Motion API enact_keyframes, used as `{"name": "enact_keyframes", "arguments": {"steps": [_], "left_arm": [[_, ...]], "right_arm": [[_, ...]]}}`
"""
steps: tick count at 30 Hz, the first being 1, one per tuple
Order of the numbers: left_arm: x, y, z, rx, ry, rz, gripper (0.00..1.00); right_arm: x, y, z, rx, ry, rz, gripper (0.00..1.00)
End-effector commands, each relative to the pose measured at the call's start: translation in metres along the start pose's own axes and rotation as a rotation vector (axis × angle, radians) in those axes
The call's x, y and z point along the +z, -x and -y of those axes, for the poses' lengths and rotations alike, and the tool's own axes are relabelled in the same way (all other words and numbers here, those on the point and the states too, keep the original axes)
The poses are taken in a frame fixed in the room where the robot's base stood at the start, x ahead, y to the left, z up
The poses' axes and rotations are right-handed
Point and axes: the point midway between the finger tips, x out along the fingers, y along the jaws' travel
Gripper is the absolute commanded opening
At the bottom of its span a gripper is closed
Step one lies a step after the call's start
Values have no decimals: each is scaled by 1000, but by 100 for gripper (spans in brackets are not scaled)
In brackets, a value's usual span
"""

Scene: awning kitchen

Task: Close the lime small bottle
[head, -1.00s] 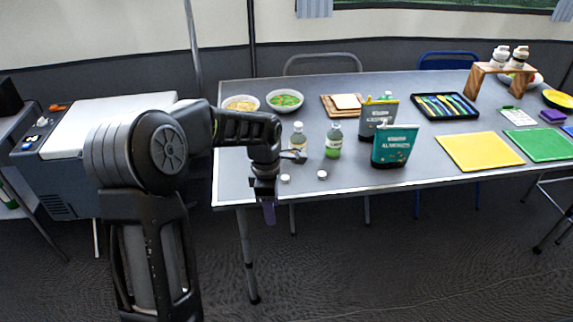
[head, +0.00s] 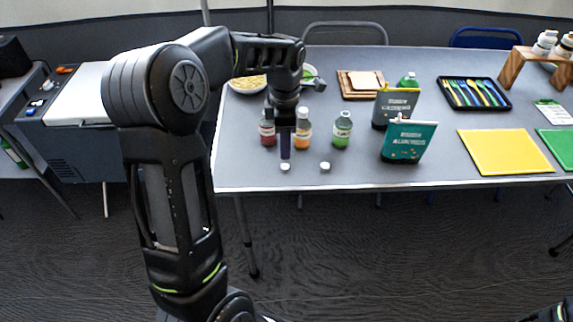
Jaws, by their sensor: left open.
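The lime small bottle (head: 342,131) stands upright on the grey table with green contents and a white label. Its top looks uncapped, though it is small here. Two small white caps lie near the table's front edge, a left cap (head: 285,168) and a right cap (head: 325,166). My left gripper (head: 285,152) points down just behind the left cap, left of the lime bottle. It is open, seen edge-on, with nothing visible between its fingers. My right gripper is out of view.
A red bottle (head: 268,130) and an orange bottle (head: 302,130) stand close around my left gripper. A teal pouch (head: 409,141) and a dark grey pouch (head: 394,106) stand right of the lime bottle. A yellow mat (head: 505,152) lies farther right.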

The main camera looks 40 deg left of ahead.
Motion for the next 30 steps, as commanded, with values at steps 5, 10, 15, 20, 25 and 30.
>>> {"name": "enact_keyframes", "arguments": {"steps": [5,10,15,20,25,30], "left_arm": [[0,-16,1,-3,-1,-1,48],[0,-26,0,-2,0,0,48],[0,-26,0,-1,-1,0,48],[0,-30,1,-2,-1,0,48],[0,-52,2,-5,1,-3,48],[1,-74,3,-4,-1,-1,48]], "right_arm": [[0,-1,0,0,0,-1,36],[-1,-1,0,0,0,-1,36],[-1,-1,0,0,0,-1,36],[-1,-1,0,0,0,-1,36],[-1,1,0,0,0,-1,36],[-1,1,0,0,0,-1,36]]}}
